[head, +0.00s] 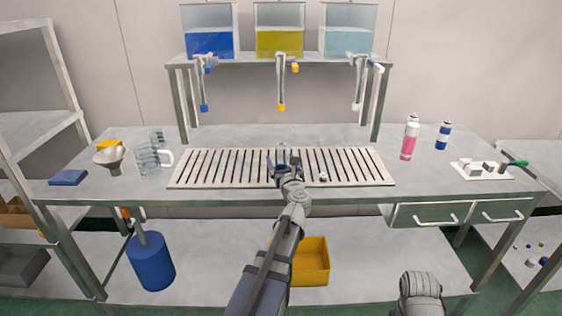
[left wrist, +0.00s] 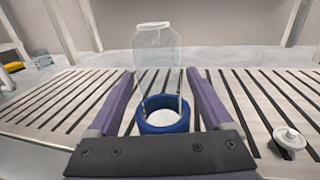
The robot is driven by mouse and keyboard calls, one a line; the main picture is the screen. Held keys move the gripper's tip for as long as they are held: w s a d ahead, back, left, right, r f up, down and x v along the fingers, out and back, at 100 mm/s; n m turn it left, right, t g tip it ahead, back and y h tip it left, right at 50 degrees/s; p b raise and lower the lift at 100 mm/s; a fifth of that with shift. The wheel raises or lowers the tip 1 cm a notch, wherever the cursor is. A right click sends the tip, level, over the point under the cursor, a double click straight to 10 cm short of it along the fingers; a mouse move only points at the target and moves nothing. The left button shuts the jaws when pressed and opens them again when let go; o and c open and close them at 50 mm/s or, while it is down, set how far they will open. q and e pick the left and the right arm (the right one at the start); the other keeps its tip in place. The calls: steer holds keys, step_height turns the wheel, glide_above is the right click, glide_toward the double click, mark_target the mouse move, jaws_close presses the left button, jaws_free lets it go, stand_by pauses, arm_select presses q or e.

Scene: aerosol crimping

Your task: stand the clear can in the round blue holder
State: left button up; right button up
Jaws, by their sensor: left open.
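The clear can (left wrist: 157,48) shows in the left wrist view, upright, with its lower end inside the ring of the round blue holder (left wrist: 163,127). The holder stands on the slatted rack. My left gripper (left wrist: 160,80) is open, with one purple finger on each side of the can and a visible gap to it. In the head view my left gripper (head: 284,160) is over the middle of the rack and largely hides the can and holder. My right gripper is not in view; only part of that arm shows at the lower right.
A small white valve piece (left wrist: 290,139) lies on the slatted rack (head: 200,170) right of the holder. Dispenser taps (head: 281,85) hang above the rack's back. A clear jug (head: 148,160) and funnel (head: 110,158) stand left; a pink bottle (head: 409,142) stands right.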

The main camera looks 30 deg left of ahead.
arm_select(q)
steer(key=v, duration=1.2)
